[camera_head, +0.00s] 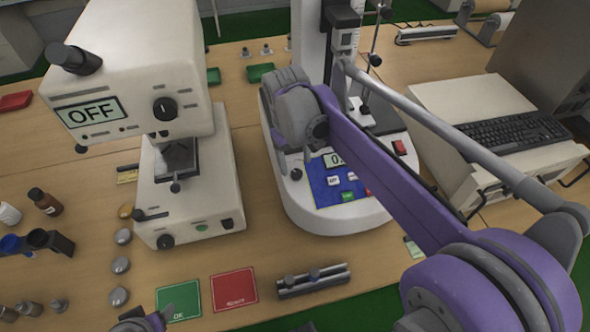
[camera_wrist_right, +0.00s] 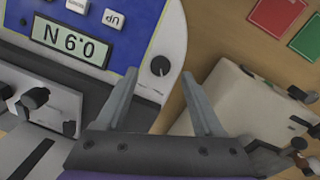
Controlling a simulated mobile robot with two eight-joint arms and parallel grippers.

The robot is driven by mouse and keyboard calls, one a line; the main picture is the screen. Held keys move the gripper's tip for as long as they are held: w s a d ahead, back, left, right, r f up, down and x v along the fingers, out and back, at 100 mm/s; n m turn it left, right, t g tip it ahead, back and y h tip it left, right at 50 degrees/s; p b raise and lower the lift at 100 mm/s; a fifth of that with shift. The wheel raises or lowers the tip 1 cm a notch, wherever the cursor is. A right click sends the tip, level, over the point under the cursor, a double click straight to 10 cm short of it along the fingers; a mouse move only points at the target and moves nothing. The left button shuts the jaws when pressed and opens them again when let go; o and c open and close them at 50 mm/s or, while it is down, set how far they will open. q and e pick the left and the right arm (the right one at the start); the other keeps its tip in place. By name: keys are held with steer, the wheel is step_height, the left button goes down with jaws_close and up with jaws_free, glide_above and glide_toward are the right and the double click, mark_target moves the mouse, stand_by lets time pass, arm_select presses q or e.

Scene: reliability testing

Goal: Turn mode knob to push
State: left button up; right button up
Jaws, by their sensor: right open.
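The mode knob appears to be the small round dark knob (camera_wrist_right: 160,66) with a light pointer mark, on the white base beside the blue panel (camera_wrist_right: 135,25); it also shows in the head view (camera_head: 297,174). I cannot read its mode labels. The force tester (camera_head: 330,213) stands right of centre in the head view. My right gripper (camera_wrist_right: 158,76) is open, its two fingers spread either side of the knob in the wrist view; contact is not clear. In the head view my right wrist hangs above the tester's left side. A part of my left arm shows at the bottom edge, its jaws unclear.
A white machine (camera_head: 189,200) with an OFF display stands left of the tester. Green (camera_head: 178,299) and red (camera_head: 234,289) mats and a metal fixture (camera_head: 313,281) lie in front.

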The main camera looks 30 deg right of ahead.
mark_target(297, 173)
steer(key=shift+d+f, duration=0.15)
steer(key=shift+f, duration=1.85)
jaws_close()
